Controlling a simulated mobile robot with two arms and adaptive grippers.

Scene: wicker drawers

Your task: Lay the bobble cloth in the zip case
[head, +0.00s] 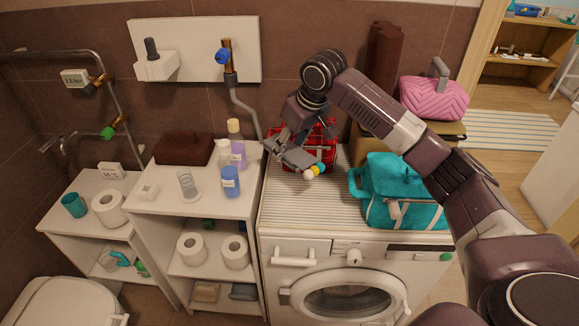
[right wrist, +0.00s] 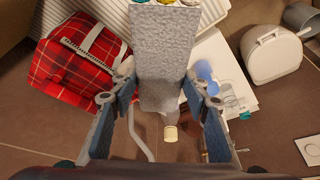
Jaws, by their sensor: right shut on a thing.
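My right gripper (head: 283,150) is shut on the bobble cloth (head: 298,158), a grey textured strip with white, yellow and teal bobbles at its end. The right wrist view shows the cloth (right wrist: 163,60) between the fingers (right wrist: 163,88), bobbles at the top edge. It is held above the washing machine's left part, in front of a red plaid bag (head: 326,155), which also shows in the right wrist view (right wrist: 70,75). A teal case (head: 385,175) with pale trim stands to the right. I cannot tell which bag is the zip case. My left gripper is not in view.
The washing machine top (head: 290,210) has bare ribbed room at the front left. A pink quilted bag (head: 435,98) sits behind the teal case. Bottles (head: 230,182) and a brown box (head: 184,148) stand on the white shelf unit to the left.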

